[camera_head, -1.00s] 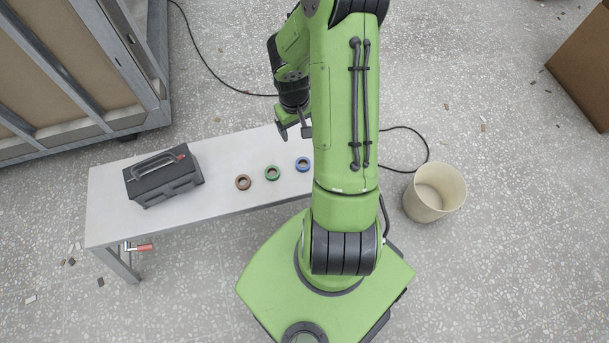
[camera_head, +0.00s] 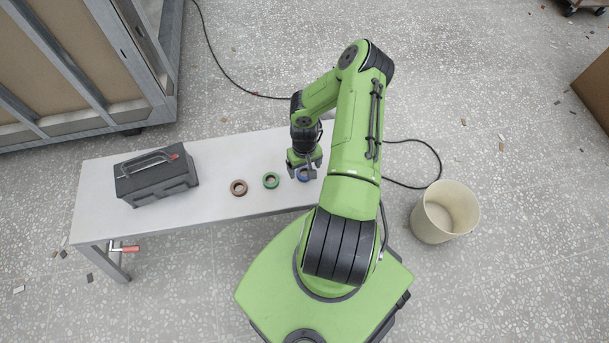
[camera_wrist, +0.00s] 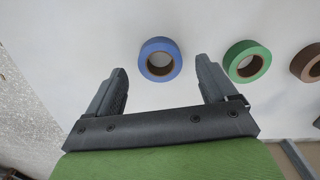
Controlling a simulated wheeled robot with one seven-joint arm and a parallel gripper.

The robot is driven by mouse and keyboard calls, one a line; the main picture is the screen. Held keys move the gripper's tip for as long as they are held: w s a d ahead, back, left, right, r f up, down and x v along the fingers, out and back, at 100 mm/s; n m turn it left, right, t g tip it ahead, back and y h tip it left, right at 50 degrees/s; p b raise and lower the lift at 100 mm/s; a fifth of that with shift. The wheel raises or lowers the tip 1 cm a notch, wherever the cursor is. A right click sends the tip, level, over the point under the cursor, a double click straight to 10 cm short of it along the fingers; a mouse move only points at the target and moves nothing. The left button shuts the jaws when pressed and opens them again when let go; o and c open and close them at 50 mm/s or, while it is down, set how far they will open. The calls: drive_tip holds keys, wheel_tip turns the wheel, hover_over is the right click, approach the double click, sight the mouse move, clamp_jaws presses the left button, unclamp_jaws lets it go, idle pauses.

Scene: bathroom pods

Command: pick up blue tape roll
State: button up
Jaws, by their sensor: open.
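The blue tape roll (camera_wrist: 146,72) lies flat on the white bench, just ahead of my gripper and between the lines of its two fingers in the wrist view. My gripper (camera_wrist: 160,80) is open and empty, with a finger to each side of the roll's near edge. In the head view my gripper (camera_head: 304,172) is over the right part of the bench and partly covers the blue roll (camera_head: 303,176). The height of the fingers above the roll is hard to tell.
A green tape roll (camera_head: 271,180) and a brown roll (camera_head: 238,187) lie in a row to the left on the white bench (camera_head: 215,160). A dark toolbox (camera_head: 157,180) stands at the bench's left end. A beige bucket (camera_head: 445,212) stands on the floor to the right.

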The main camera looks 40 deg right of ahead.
sight(304, 174)
wheel_tip(304, 174, down, 2)
drive_tip(key=shift+f, duration=0.2)
drive_tip(key=shift+r, duration=0.1)
drive_tip(key=c, duration=1.1)
